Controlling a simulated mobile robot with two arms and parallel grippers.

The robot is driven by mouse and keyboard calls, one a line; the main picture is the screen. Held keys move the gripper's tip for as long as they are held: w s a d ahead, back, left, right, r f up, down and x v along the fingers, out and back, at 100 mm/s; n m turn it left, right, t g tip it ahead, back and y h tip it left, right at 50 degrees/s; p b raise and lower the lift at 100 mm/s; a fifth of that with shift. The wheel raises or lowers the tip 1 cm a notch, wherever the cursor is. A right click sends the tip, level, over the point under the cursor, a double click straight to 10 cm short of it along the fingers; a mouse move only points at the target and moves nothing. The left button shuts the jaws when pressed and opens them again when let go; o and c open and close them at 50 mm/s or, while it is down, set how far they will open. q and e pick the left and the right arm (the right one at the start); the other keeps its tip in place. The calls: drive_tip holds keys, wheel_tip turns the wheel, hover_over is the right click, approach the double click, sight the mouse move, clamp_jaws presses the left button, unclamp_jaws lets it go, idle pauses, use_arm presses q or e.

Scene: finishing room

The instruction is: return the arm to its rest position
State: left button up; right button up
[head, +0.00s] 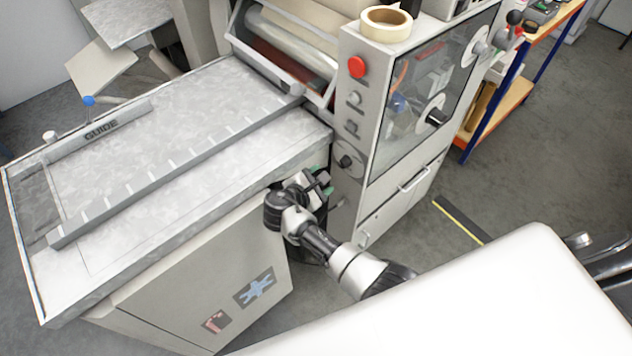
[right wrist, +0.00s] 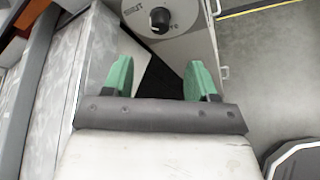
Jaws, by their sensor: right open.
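My right gripper (head: 322,184) is at the corner where the grey feed table (head: 215,120) meets the machine cabinet (head: 378,120). My right arm reaches to it from the lower right. In the right wrist view the gripper (right wrist: 152,80) has its two green fingertips spread apart, with nothing between them. Beyond the fingertips is a dark gap, and a black round knob (right wrist: 160,19) on a light panel. The knob also shows in the head view (head: 345,161), just above the gripper. My left gripper is not in view.
The table's front edge runs close beside my right gripper. A red button (head: 357,67) and a tape roll (head: 386,24) are on the cabinet. A guide bar (head: 115,127) lies on the table. Open floor (head: 430,245) with a yellow-black strip (head: 461,219) lies right of the arm.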

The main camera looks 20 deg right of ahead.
drive_tip(key=s+f+m+g+y+b, duration=0.1)
drive_tip(key=s+f+y, duration=0.1)
drive_tip(key=s+f, duration=0.5)
drive_tip(key=s+d+f+m+g+y+b, duration=0.15)
drive_tip(key=s+f, duration=0.25)
drive_tip(key=f, duration=0.7)
drive_tip(key=s+f+m+g+y+b, duration=0.1)
drive_tip(key=s+f+y+b, duration=0.15)
drive_tip(key=s+f, duration=0.45)
use_arm(q)
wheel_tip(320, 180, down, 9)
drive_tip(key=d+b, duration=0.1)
drive_tip(key=b, duration=0.3)
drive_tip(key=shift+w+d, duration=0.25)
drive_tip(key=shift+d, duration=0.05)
use_arm(e)
drive_tip(key=s+f+m+g+y, duration=0.1)
drive_tip(key=s+f+m, duration=0.2)
drive_tip(key=s+f, duration=0.3)
drive_tip(key=s+d+f+m+g+y, duration=0.1)
drive_tip(key=s+f+m, duration=0.3)
drive_tip(key=s, duration=0.8)
drive_tip(key=s+d+f+m+g+y, duration=0.1)
drive_tip(key=s+f+m+y, duration=0.2)
drive_tip(key=s+f, duration=0.5)
drive_tip(key=shift+s+m, duration=0.75)
drive_tip(key=shift+s, duration=0.35)
